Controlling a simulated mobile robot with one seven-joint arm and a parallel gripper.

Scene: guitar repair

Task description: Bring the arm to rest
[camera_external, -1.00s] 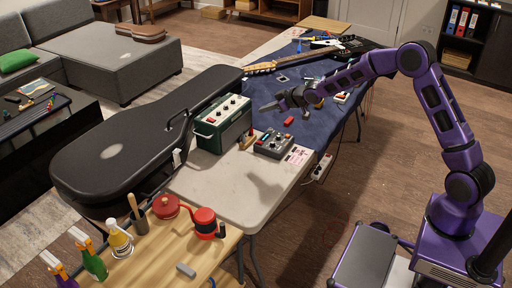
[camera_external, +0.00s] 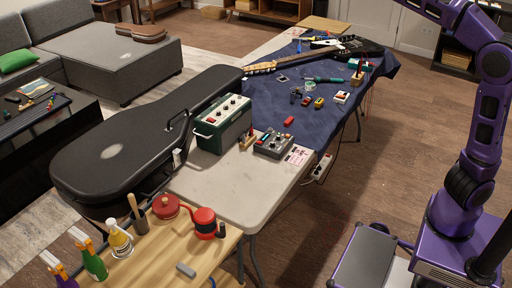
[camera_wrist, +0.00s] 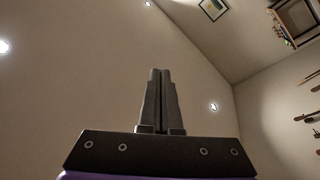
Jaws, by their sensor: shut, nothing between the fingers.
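My purple arm (camera_external: 487,110) rises from its base at the right of the external view and leaves that view at the top edge. My gripper is outside the external view. In the wrist view my gripper (camera_wrist: 161,74) points up, with its two dark fingers together and nothing between them.
A long table with a blue cloth (camera_external: 262,98) holds a guitar (camera_external: 290,62), small parts, a green amplifier (camera_external: 222,124) and a pedal (camera_external: 273,144). A black guitar case (camera_external: 105,150) lies left of it. The floor (camera_external: 395,135) between table and base is clear.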

